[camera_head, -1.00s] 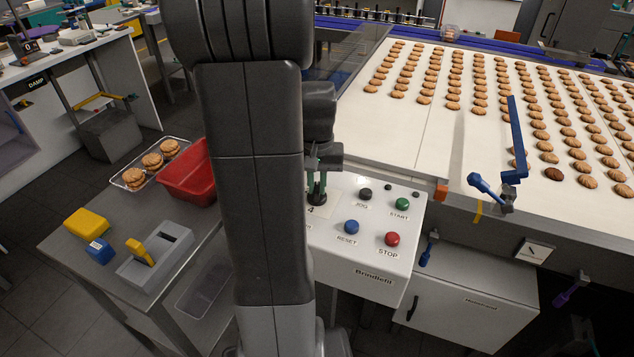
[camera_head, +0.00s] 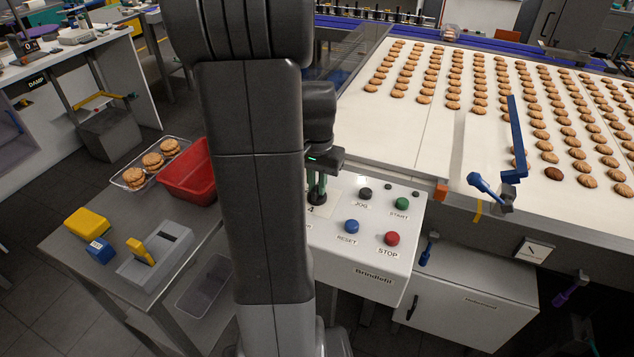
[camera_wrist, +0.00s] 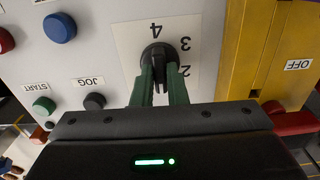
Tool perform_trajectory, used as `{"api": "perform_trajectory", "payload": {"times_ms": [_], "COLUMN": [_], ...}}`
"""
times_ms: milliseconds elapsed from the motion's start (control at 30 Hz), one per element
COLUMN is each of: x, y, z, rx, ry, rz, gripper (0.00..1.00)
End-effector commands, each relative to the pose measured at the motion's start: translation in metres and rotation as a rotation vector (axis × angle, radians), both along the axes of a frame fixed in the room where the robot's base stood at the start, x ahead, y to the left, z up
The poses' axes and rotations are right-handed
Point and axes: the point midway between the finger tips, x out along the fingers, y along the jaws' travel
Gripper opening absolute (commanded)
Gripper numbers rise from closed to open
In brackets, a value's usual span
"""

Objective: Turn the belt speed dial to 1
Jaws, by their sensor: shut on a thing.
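The belt speed dial (camera_wrist: 159,53) is a black knob on a white scale plate (camera_wrist: 128,40), where 4, 3 and 2 show. A 1 is not visible, being out of sight or hidden. My gripper (camera_wrist: 160,77) has its green fingers on either side of the knob, shut on it. The knob's grip bar lies between the fingers, but I cannot tell which number it points to. In the head view my gripper (camera_head: 317,188) points down onto the dial at the left of the white control panel (camera_head: 365,262), partly behind my arm.
Close by are the JOG button (camera_head: 365,193), green START button (camera_head: 402,202), blue RESET button (camera_head: 351,227) and red STOP button (camera_head: 392,238). A yellow housing (camera_wrist: 252,50) with an OFF label stands beside the panel. A red bin (camera_head: 187,175) sits left of my arm.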

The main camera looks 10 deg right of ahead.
Motion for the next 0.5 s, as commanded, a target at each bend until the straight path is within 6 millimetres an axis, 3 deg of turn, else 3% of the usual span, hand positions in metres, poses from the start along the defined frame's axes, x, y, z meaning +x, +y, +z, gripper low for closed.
{"api": "perform_trajectory", "payload": {"times_ms": [133,167,267,500], "x": [0.0006,0.0007,0.0006,0.0003], "y": [-0.0002,-0.0002,-0.0002,-0.0001], "z": [0.0008,0.0008,0.0007,0.0004], "rx": [0.000,0.000,0.000,0.000], "ry": [-0.002,-0.002,-0.002,-0.001], "rz": [-0.001,-0.001,-0.001,0.000], "gripper": [0.00,0.15,0.34,0.35]}}
